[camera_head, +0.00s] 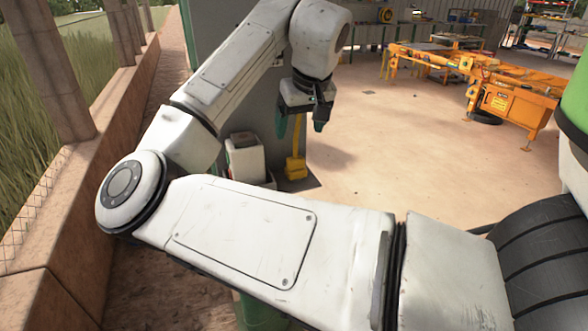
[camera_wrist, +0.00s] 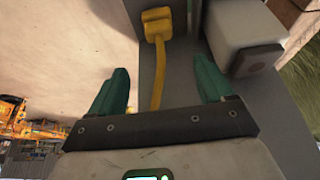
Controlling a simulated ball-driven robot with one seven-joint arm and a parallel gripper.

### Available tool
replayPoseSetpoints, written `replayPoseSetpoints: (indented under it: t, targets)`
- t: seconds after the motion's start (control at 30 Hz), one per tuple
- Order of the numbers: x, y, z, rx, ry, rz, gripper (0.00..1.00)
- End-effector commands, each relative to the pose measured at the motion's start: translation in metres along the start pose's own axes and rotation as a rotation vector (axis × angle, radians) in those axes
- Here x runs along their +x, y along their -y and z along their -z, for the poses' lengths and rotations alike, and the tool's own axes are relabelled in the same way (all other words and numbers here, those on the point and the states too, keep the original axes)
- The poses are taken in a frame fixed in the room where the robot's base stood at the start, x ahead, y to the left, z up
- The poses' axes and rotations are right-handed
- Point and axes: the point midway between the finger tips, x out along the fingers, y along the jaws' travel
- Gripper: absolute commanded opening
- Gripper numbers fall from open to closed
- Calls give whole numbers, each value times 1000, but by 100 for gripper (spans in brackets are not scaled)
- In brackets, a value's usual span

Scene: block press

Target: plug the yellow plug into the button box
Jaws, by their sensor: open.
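The yellow plug (camera_head: 295,168) sits on the dark grey base below my gripper in the head view. In the wrist view the yellow plug (camera_wrist: 157,25) is at the top, with its yellow cord (camera_wrist: 158,75) running down between the fingers. A pale box (camera_head: 245,160), which looks like the button box, stands just left of the plug. It is at the upper right in the wrist view (camera_wrist: 238,30), partly behind a finger. My gripper (camera_head: 300,124) is open and empty above the plug, its two green fingers (camera_wrist: 162,72) apart.
A tall grey panel (camera_head: 226,90) stands behind the box. A low brick wall (camera_head: 105,160) runs along the left. The sandy floor (camera_head: 400,150) to the right is clear up to an orange machine frame (camera_head: 510,95).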

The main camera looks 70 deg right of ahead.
Motion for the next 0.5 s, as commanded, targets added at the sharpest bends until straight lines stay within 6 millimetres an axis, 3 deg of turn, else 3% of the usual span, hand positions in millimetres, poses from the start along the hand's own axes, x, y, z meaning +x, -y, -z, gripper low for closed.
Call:
replayPoseSetpoints:
  t: [0.17,0.5]
  targets:
    - [10,0,0,-1,0,-1,81]
    - [53,0,0,-1,-1,-1,81]
